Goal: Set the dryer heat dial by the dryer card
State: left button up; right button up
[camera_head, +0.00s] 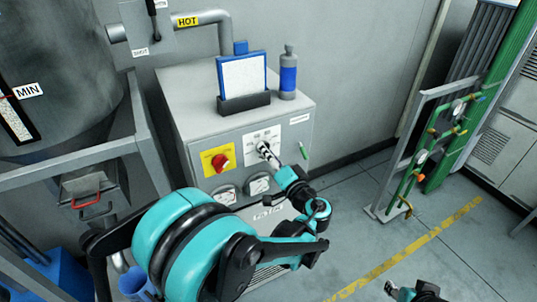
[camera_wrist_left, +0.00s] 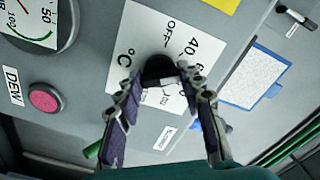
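The heat dial (camera_wrist_left: 160,68) is a dark knob on a white plate marked OFF, 40 and °C, on the front of the grey dryer cabinet (camera_head: 195,118). My left gripper (camera_head: 265,150) is at this dial. In the left wrist view its fingertips (camera_wrist_left: 160,78) sit on either side of the knob and appear to touch it. They hide part of the scale and the pointer. A blue-framed card (camera_head: 243,74) stands in a dark holder on top of the cabinet; its print is too small to read. My right gripper (camera_head: 402,292) is at the bottom edge, away from the dryer.
A bottle (camera_head: 288,75) stands beside the card. The wrist view shows a pink DEW button (camera_wrist_left: 43,99). A green pipe rack (camera_head: 440,135) stands right; floor there is clear.

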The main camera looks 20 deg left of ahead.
pick_arm(q)
jog(key=shift+m, duration=0.4)
jog(key=shift+m+b, duration=0.5)
jog(key=shift+m, duration=4.4)
jog(key=o, duration=1.2)
jog(key=shift+c, duration=0.2)
jog(key=v, duration=1.2)
